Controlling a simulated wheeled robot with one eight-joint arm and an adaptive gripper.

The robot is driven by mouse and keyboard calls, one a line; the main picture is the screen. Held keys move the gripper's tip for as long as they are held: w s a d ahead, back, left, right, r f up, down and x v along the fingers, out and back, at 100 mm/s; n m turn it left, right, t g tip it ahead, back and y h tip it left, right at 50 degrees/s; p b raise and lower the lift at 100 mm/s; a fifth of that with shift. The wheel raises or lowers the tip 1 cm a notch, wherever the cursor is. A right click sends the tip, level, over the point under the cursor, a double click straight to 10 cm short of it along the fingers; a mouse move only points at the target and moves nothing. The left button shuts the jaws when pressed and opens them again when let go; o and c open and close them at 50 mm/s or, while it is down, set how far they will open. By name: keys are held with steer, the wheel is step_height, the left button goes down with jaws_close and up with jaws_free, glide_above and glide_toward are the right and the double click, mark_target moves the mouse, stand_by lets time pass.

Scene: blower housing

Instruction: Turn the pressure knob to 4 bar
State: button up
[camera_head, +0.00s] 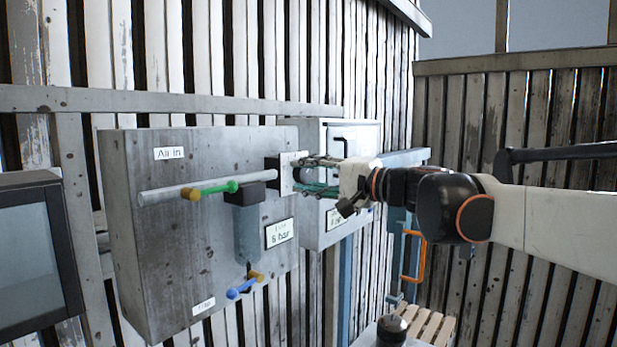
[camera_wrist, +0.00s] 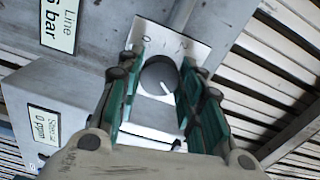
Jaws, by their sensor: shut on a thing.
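The pressure knob is a round dark grey dial (camera_wrist: 158,77) with a white pointer line. It sits on a white scale plate (camera_wrist: 190,49), whose numbers are too small to read. In the wrist view the pointer slants toward the lower right. My gripper (camera_wrist: 160,70) has its teal-padded fingers on both sides of the knob and is shut on it. In the head view my gripper (camera_head: 299,174) reaches in from the right to the white plate (camera_head: 287,172) at the panel's right edge. The fingers partly hide the knob there.
A grey panel (camera_head: 150,240) carries an "Air in" pipe (camera_head: 165,195) with a green-handled valve (camera_head: 218,188), a filter bowl (camera_head: 247,232), a blue-handled drain valve (camera_head: 241,289) and a "bar" label (camera_head: 279,233). A second box (camera_head: 312,228) stands close behind. A dark screen (camera_head: 30,262) is at left.

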steer(key=n, duration=0.7)
steer(key=shift+f, duration=0.2)
stand_by(0.4)
steer(key=o, duration=1.1)
steer(key=shift+v, duration=3.8)
